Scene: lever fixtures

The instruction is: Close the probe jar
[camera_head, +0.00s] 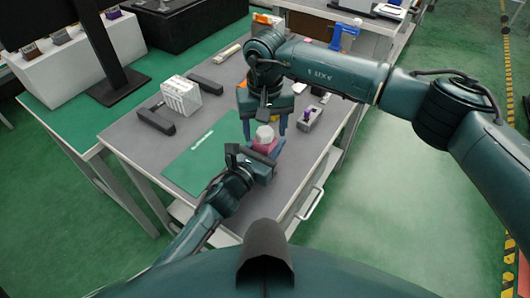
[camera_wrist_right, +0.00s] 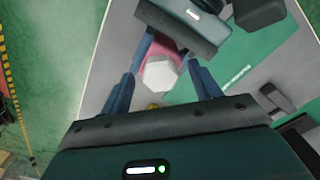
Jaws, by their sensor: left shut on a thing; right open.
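The probe jar (camera_head: 262,148) has a pinkish-red body and a white, many-sided lid (camera_head: 265,133) on top. My left gripper (camera_head: 266,154) is shut on the jar's body, over the near part of the table. My right gripper (camera_head: 264,125) is open above, pointing down, with its blue fingers on either side of the lid. In the right wrist view the white lid (camera_wrist_right: 160,74) shows between the spread fingers, with gaps on both sides, and the pink body (camera_wrist_right: 163,44) shows behind it. I cannot tell how firmly the lid sits on the jar.
The grey table (camera_head: 135,133) carries a green mat (camera_head: 198,162), a white rack (camera_head: 181,95) and dark blocks (camera_head: 156,121) left of the grippers. A small grey holder with a purple part (camera_head: 309,118) stands close to the right. The mat is clear.

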